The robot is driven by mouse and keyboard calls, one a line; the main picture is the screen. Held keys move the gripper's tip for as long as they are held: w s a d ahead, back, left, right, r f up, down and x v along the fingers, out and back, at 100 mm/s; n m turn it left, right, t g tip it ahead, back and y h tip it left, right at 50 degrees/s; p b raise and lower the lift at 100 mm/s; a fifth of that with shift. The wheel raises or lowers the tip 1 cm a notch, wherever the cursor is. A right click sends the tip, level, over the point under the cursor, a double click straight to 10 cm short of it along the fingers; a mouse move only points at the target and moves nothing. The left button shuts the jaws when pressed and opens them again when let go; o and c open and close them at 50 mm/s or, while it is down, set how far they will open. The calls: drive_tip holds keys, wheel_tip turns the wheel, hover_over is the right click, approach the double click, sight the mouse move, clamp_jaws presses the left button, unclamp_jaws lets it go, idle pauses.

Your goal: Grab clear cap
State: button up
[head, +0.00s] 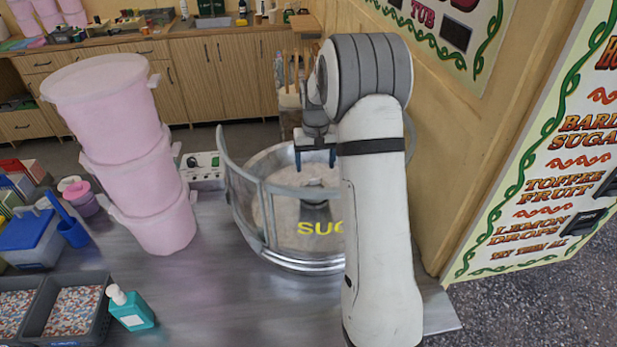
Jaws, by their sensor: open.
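My gripper (315,158) points down over the metal bowl of the candy floss machine (300,263), with its two blue-tipped fingers apart and nothing seen between them. A dark spinner head (315,208) stands in the middle of the bowl, below the gripper and apart from it. A clear curved guard (250,208) stands around the left and front of the bowl. I cannot make out a separate clear cap with certainty. My arm hides the right part of the machine.
Stacked pink tubs (125,150) stand left of the machine, beside a control box (203,170). A teal bottle (131,308), sprinkle trays (72,308) and a blue caddy (32,240) are at lower left. A yellow wall (450,130) closes the right side. The front middle counter is clear.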

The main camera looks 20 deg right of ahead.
sight(315, 180)
drive_tip(key=f, duration=0.1)
drive_tip(key=f+b, duration=0.1)
drive_tip(key=f, duration=0.1)
drive_tip(key=shift+w+d+b, duration=0.1)
drive_tip(key=shift+d+b, duration=0.2)
drive_tip(key=f, duration=0.1)
drive_tip(key=f+b, duration=0.1)
drive_tip(key=f, duration=0.1)
drive_tip(key=f+b, duration=0.1)
drive_tip(key=f, duration=0.1)
drive_tip(key=shift+w+a+f, duration=0.1)
drive_tip(key=shift+w+f, duration=0.1)
drive_tip(key=shift+w, duration=0.2)
drive_tip(key=shift+r, duration=0.1)
drive_tip(key=shift+s, duration=0.1)
drive_tip(key=shift+c, duration=0.5)
drive_tip(key=shift+s, duration=0.1)
drive_tip(key=c, duration=1)
drive_tip(key=shift+c, duration=0.2)
